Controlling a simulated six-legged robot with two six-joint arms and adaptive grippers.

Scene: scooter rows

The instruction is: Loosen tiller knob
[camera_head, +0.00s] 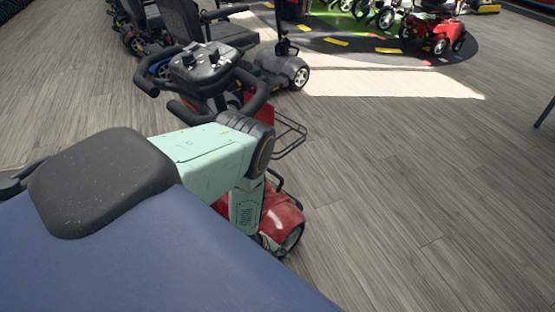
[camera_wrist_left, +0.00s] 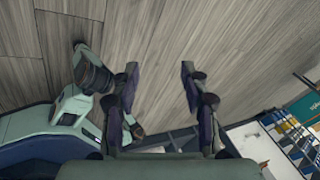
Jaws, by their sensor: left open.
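A red mobility scooter (camera_head: 281,217) stands in front of me in the head view. Its black tiller head (camera_head: 203,66) carries a control panel and looped handlebars. I cannot make out the tiller knob; my mint-green arm covers much of the tiller column and the scooter body. My left gripper (camera_wrist_left: 158,72) shows in the left wrist view, its two dark fingers spread apart with only floor between them. Neither the scooter nor its tiller can be made out there. My right gripper is in neither view.
A black seat (camera_head: 185,22) and more scooters stand behind the tiller. A wire basket (camera_head: 290,137) juts out to the right. Wood-plank floor (camera_head: 430,170) is clear on the right. A shelf with boxes (camera_wrist_left: 285,135) shows in the left wrist view.

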